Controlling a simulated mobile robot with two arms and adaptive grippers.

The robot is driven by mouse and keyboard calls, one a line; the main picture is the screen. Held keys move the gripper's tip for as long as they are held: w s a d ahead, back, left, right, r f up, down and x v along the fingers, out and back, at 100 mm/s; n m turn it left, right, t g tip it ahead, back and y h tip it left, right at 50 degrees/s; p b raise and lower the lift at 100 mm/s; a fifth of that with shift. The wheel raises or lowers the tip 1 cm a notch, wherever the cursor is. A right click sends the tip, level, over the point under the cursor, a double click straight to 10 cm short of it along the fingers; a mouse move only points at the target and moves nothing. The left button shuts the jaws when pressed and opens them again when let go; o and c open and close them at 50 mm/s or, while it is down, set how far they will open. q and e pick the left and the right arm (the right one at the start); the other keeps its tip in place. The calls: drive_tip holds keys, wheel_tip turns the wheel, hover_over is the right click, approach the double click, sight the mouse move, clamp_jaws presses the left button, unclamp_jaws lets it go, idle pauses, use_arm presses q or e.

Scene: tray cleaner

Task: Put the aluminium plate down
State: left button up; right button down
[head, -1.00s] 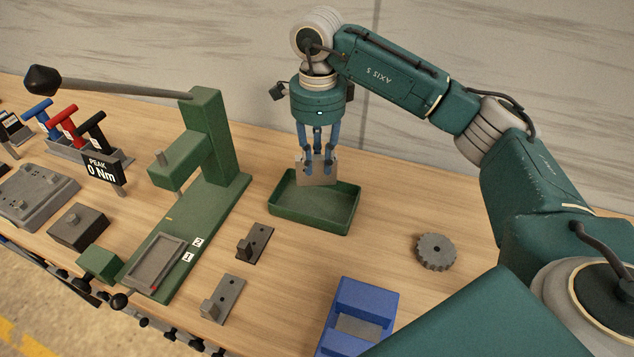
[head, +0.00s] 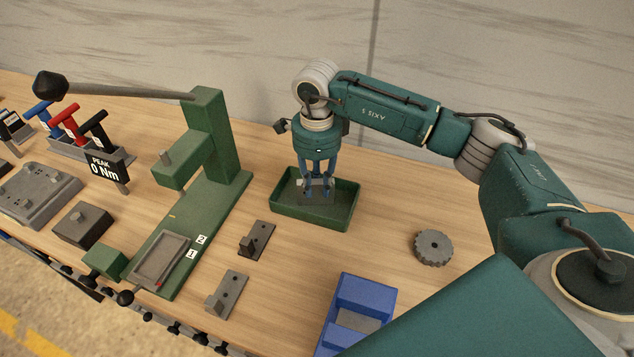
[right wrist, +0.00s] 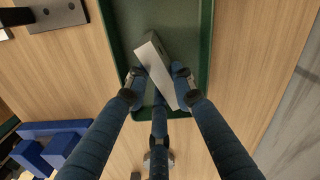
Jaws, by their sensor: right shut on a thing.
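The aluminium plate (head: 318,191) is a thin grey piece held upright in my right gripper (head: 316,192). In the right wrist view the plate (right wrist: 160,72) lies slantwise between the blue fingers of the gripper (right wrist: 158,88), which are shut on it. Plate and fingertips are down inside the green tray (head: 283,207), within its walls. The tray also shows in the right wrist view (right wrist: 208,45). The fingers hide part of the plate, and I cannot tell whether its lower edge touches the tray floor. My left gripper is not in view.
A green press (head: 215,140) with a long lever stands left of the tray. Two small brackets (head: 257,240) (head: 227,293) lie in front of it. A blue holder (head: 366,297) is at front right, a dark gear (head: 433,247) at right. Bare table lies between tray and gear.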

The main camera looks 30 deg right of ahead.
sight(317, 183)
drive_tip(key=c, duration=1.5)
unclamp_jaws()
drive_tip(key=shift+c, duration=0.2)
drive_tip(key=shift+o, duration=0.4)
drive_tip(key=shift+r, duration=0.25)
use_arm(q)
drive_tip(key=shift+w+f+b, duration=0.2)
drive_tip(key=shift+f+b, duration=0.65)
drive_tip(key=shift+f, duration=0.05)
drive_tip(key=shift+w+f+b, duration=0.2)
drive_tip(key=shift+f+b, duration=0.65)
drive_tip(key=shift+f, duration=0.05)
use_arm(e)
wheel_tip(317, 183, up, 12)
drive_tip(key=shift+f, duration=0.15)
